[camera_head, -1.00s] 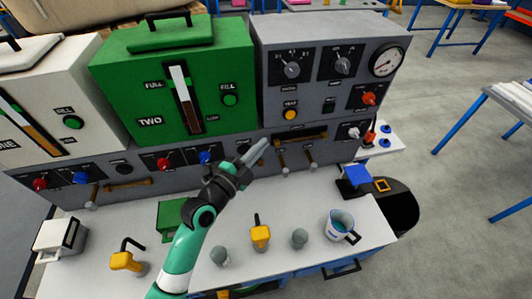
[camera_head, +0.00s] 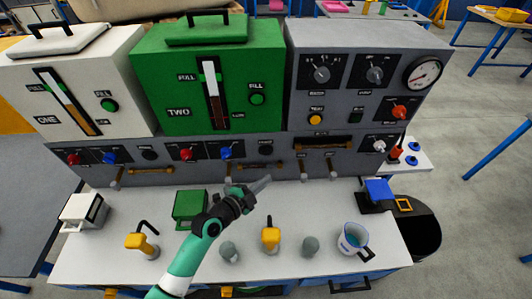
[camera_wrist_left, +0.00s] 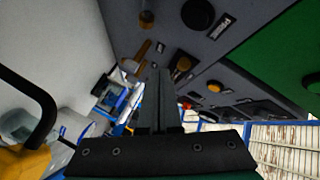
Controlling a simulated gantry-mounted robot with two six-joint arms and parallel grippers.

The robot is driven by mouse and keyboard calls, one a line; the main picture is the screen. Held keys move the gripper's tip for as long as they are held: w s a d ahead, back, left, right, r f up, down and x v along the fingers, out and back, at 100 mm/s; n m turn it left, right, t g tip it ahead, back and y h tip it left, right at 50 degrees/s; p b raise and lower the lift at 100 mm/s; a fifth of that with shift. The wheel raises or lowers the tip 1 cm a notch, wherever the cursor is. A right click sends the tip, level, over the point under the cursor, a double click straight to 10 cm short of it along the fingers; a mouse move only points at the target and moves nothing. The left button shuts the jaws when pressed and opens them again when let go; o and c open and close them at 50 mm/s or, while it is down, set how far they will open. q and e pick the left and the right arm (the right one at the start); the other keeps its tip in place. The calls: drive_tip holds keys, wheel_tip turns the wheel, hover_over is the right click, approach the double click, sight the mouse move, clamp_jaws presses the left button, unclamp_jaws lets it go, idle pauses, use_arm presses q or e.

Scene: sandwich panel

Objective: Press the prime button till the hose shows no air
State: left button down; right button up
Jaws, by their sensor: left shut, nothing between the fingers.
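Two round black buttons sit low on the grey panel, one under the white tank (camera_head: 148,154) and one under the green tank (camera_head: 265,150). Each has a small label, hard to read. Below each runs a short amber-brown hose, on the left (camera_head: 150,171) and in the middle (camera_head: 258,165). Whether air is in them is too small to tell. My left gripper (camera_head: 265,183) is shut and empty, in front of the panel below the middle hose, apart from the buttons. In the left wrist view its fingers (camera_wrist_left: 160,98) point along the panel, with a black button (camera_wrist_left: 198,14) above. My right gripper is out of view.
A black bin (camera_head: 418,235) stands at right.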

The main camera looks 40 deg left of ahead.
sight(266, 151)
use_arm(q)
drive_tip(key=w+a+b, duration=0.4)
drive_tip(key=w+a, duration=0.1)
drive_tip(key=a, duration=0.1)
drive_tip(key=shift+w+b, duration=0.3)
drive_tip(key=shift+b, duration=0.1)
idle(1.7)
drive_tip(key=shift+w+a+b, duration=0.25)
drive_tip(key=shift+a+b, duration=0.1)
drive_tip(key=shift+b, duration=0.3)
